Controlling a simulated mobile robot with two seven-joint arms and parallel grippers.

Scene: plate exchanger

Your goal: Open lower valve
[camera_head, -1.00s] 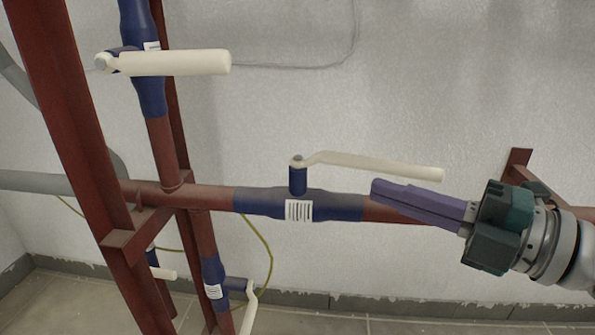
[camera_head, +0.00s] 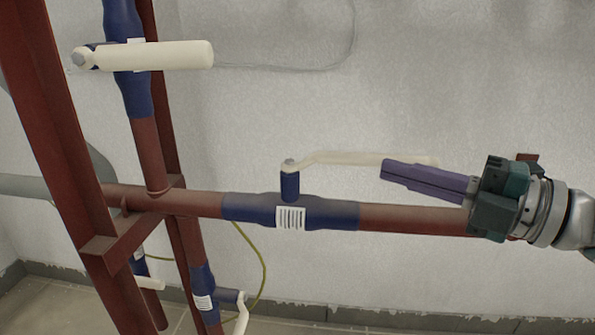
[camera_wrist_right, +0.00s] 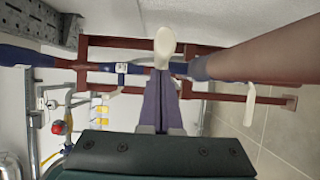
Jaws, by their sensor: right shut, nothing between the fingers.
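On the horizontal pipe sits a dark blue valve body (camera_head: 290,211) with a stem and a long cream handle (camera_head: 345,158) pointing right. My right gripper (camera_head: 384,169), with shut purple fingers, comes in from the right and overlaps the handle's outer part; contact is unclear. In the right wrist view a cream handle end (camera_wrist_right: 164,42) is just beyond the fingertips (camera_wrist_right: 160,73). Lower left, another blue valve (camera_head: 204,290) is on the vertical pipe, its handle (camera_head: 242,314) hanging down. Higher up is a valve with a cream handle (camera_head: 155,55) pointing right. My left gripper is out of view.
A red steel frame (camera_head: 50,140) stands at the left, in front of a grey pipe. A pale wall (camera_head: 460,80) closes the back.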

